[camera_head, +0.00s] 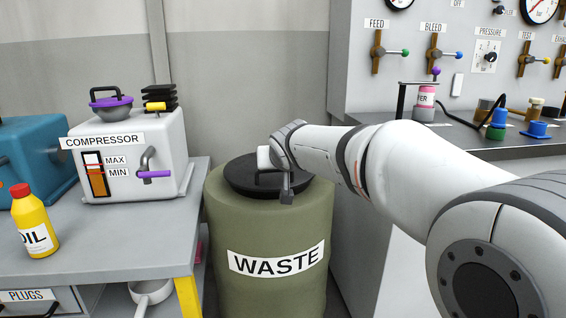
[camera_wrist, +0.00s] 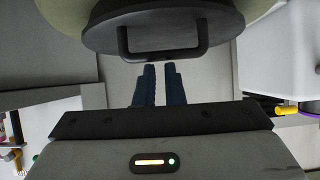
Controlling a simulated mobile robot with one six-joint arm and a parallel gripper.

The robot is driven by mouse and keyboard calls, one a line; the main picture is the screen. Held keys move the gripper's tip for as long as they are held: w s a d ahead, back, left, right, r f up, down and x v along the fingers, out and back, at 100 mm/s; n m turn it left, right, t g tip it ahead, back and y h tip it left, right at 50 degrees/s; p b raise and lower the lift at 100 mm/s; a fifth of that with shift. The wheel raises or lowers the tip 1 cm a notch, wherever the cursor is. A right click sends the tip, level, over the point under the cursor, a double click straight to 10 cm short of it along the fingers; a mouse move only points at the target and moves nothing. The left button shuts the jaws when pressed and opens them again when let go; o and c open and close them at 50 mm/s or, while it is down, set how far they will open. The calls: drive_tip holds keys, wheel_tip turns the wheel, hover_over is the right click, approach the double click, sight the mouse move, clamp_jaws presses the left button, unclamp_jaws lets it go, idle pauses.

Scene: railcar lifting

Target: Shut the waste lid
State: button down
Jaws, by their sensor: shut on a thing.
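The olive waste drum (camera_head: 268,225) with its WASTE label stands in the middle of the head view. Its round black waste lid (camera_head: 238,183) lies across the drum top and looks about level. I cannot tell whether its rim is fully seated. In the wrist view the lid (camera_wrist: 185,18) fills the top, with its black bar handle (camera_wrist: 195,54) across it. My gripper (camera_head: 286,188) is at the right side of the lid's handle.
A bench (camera_head: 120,235) with a compressor (camera_head: 135,160) and an oil bottle (camera_head: 35,225) stands left of the drum. A grey control panel (camera_head: 450,80) with a dark shelf stands to the right. A grey wall is behind the drum.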

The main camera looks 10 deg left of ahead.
wheel_tip(320, 180, up, 4)
drive_tip(key=p, duration=0.4)
drive_tip(key=s+d+f+b, duration=0.2)
drive_tip(key=s+d+f, duration=0.1)
drive_tip(key=s, duration=0.6)
drive_tip(key=s+d+r+m+g+h+p, duration=0.15)
drive_tip(key=s+d+r+p, duration=0.25)
drive_tip(key=d+p, duration=0.45)
drive_tip(key=s+d+r+m+g+h+p, duration=0.1)
drive_tip(key=s+d+r+g+h+p, duration=0.15)
drive_tip(key=s+d+r+p, duration=0.45)
drive_tip(key=s+d+r+g+p, duration=0.2)
drive_tip(key=s+p, duration=0.4)
drive_tip(key=p, duration=0.3)
drive_tip(key=s+d+r+m+g+p, duration=0.1)
drive_tip(key=s+d+r+g+p, duration=0.1)
drive_tip(key=s+d+p, duration=0.3)
drive_tip(key=s+p, duration=0.1)
drive_tip(key=p, duration=0.2)
drive_tip(key=shift+s+d+g+p, duration=0.15)
drive_tip(key=shift+d+g+p, duration=0.1)
drive_tip(key=shift+g+p, duration=0.1)
